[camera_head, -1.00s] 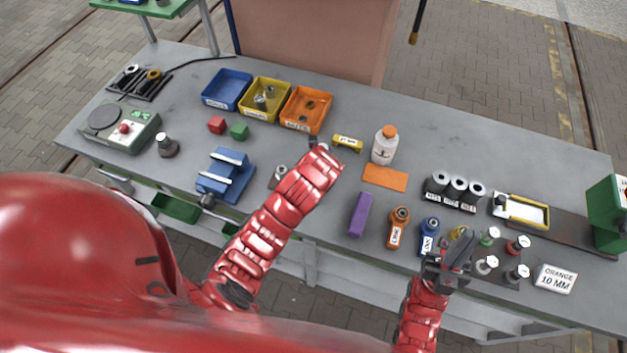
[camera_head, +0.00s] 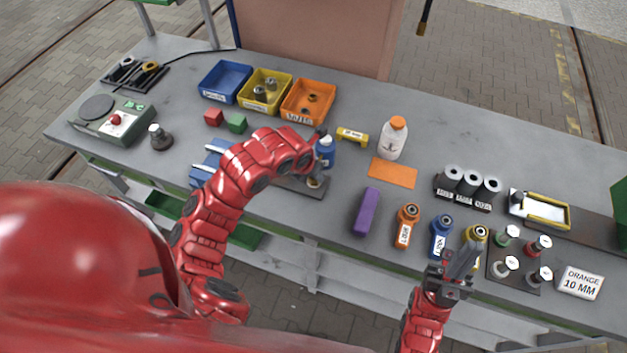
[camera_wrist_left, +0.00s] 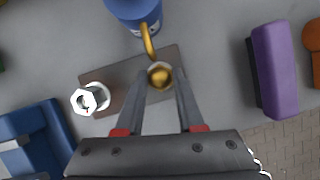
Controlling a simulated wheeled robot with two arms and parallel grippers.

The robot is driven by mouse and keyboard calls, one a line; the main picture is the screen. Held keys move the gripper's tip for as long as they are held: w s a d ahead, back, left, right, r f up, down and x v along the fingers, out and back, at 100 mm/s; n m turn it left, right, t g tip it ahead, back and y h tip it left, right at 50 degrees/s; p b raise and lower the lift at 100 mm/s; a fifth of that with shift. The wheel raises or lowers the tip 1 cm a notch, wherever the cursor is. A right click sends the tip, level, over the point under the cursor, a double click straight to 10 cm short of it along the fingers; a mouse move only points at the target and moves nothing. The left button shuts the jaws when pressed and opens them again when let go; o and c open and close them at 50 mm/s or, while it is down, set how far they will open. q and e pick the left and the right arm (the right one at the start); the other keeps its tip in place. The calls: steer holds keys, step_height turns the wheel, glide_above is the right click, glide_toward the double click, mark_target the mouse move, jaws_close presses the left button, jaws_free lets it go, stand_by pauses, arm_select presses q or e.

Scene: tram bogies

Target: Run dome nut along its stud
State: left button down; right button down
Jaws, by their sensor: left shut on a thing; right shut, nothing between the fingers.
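In the left wrist view the golden dome nut (camera_wrist_left: 159,74) sits at the right end of a dark flat plate (camera_wrist_left: 122,84). My left gripper (camera_wrist_left: 163,82) has its two fingers on either side of the nut and is shut on it. The stud under the nut is hidden. A pale hex piece (camera_wrist_left: 90,98) stands at the plate's left end. In the head view the plate (camera_head: 300,187) lies below my left forearm, which covers most of that gripper.
A blue tool or bottle (camera_wrist_left: 138,8) with a curved golden tip stands close behind the nut. A blue fixture (camera_wrist_left: 38,140) lies left, a purple block (camera_wrist_left: 274,70) right.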

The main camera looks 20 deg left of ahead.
arm_select(q)
steer(key=shift+w+a+f+m+h+b, duration=0.15)
steer(key=shift+m+h+b, duration=0.5)
steer(key=shift+b, duration=3.45)
steer(key=shift+r+m+y+b, duration=0.2)
steer(key=shift+m+y+b, duration=0.05)
steer(key=shift+m+b, duration=0.25)
steer(key=c, duration=0.5)
jaws_free()
steer(key=p+v, duration=0.3)
steer(key=v, duration=1.4)
steer(key=shift+r, duration=0.15)
